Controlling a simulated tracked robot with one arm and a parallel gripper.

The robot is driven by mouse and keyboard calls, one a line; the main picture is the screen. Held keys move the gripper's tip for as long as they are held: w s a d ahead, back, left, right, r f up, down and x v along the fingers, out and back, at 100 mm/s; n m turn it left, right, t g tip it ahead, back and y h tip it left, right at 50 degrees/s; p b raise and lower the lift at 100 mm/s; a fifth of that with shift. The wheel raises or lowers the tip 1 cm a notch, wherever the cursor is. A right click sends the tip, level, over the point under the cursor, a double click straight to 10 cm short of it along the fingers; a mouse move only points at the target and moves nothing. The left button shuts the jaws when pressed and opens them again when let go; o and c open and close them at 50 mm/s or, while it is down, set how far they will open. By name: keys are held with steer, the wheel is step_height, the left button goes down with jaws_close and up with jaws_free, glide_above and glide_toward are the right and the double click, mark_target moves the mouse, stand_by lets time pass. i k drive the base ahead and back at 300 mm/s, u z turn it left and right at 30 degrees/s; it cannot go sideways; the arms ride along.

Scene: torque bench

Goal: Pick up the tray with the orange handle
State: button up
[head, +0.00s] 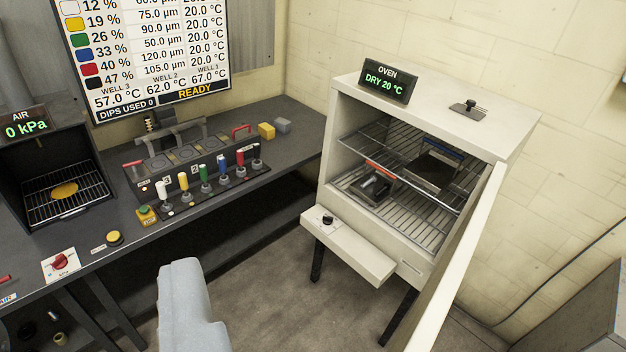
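A dark tray (374,188) with an orange-red handle bar sits on the lower wire rack inside the open oven (347,130). A second dark tray (432,172), with a blue bar at its back, is on the upper rack, to the right. A pale blue-grey part (188,305) at the bottom, left of the middle, appears to be my gripper, seen from behind. It is well apart from the oven and both trays. Its fingertips do not show clearly, and nothing visible is held.
The oven door (455,265) stands open at the right, and a ledge with a knob (345,245) juts out in front. A dark bench (290,135) on the left carries several coloured levers and an air box. Floor between bench and oven is clear.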

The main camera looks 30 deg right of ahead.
mark_target(383, 177)
steer(key=u, duration=0.85)
steer(key=i, duration=2.55)
steer(key=z, duration=3.45)
steer(key=i, duration=0.6)
steer(key=z, duration=0.3)
